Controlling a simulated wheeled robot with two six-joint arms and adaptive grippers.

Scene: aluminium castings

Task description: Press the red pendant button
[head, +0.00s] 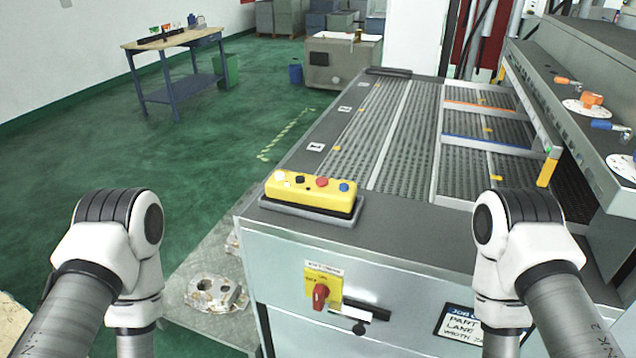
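A yellow pendant (311,193) lies in a grey holder on the near left corner of the machine's top. Its upper face carries a white, a black, a red and a blue button. The red button (322,182) is right of the black one and left of the blue one. My two arms rise at the left and right of the head view and bend downward, with the pendant between and beyond them. Both grippers are below the picture's lower edge, so their state is hidden.
A red rotary switch (320,296) on a yellow plate is on the machine's front. A metal casting (215,292) lies on a grey plate at the left. Perforated lanes (400,140) with dividers run back behind the pendant. A blue workbench (178,70) stands far left on open green floor.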

